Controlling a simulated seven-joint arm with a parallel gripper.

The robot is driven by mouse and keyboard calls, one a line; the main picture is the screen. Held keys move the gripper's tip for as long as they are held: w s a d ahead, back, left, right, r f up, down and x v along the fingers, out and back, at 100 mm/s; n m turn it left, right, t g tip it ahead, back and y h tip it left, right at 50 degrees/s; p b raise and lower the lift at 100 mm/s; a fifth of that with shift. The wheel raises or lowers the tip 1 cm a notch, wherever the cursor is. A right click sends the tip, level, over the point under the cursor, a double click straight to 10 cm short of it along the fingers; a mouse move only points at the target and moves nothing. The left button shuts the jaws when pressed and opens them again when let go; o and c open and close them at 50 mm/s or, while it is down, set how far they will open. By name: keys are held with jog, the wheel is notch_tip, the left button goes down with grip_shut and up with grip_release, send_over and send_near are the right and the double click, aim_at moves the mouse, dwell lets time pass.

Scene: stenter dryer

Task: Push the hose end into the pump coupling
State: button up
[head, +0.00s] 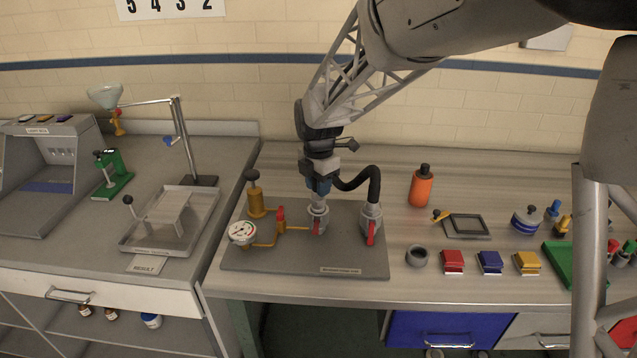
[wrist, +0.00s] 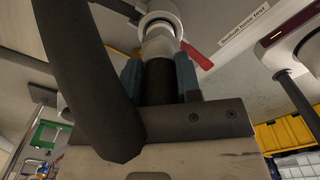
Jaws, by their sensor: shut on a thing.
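The pump coupling (head: 317,222) is a grey upright fitting with a red lever, on the left of two couplings on a grey board. My gripper (head: 318,188) points down above it. In the wrist view its blue fingers (wrist: 159,82) are shut on the black hose end. The hose end's pale metal tip (wrist: 158,42) meets the ring of the coupling (wrist: 160,18), in line with it. How deep it sits is unclear. The black hose (head: 374,184) arches right to the second coupling (head: 371,218), which also has a red lever.
The brass hand pump (head: 255,197) and gauge (head: 242,232) stand left on the same board (head: 300,263). To the right are an orange bottle (head: 422,187), a grey ring (head: 416,256) and coloured blocks (head: 490,262). A metal tray (head: 142,238) lies on the left bench.

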jog(key=shift+f, duration=1.25)
jog(key=o, duration=1)
jog(key=shift+r, duration=0.1)
jog(key=shift+r, duration=3.75)
